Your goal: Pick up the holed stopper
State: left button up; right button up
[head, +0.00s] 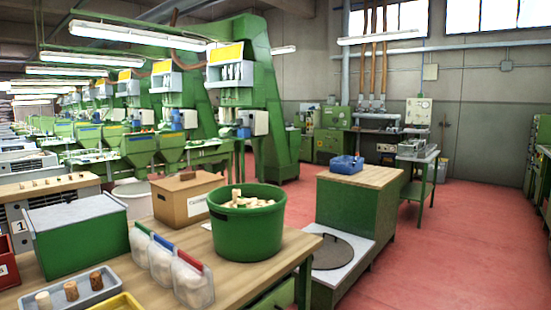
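Three stoppers stand in a grey tray (115,294) at the near left of the table. A green tub (247,238) on the table holds a heap of many pale stoppers (246,199). Neither of my grippers is in view.
Three clear bags (194,284) with coloured tops stand between tray and tub. A cardboard box (184,204), a green-sided box (75,240), a yellow tray (118,303) and a red bin (7,265) crowd the wooden table (245,278). The red floor (440,260) at right is clear.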

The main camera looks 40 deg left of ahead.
aim_at(236, 193)
jog(key=i, duration=2.65)
jog(key=u, duration=1.6)
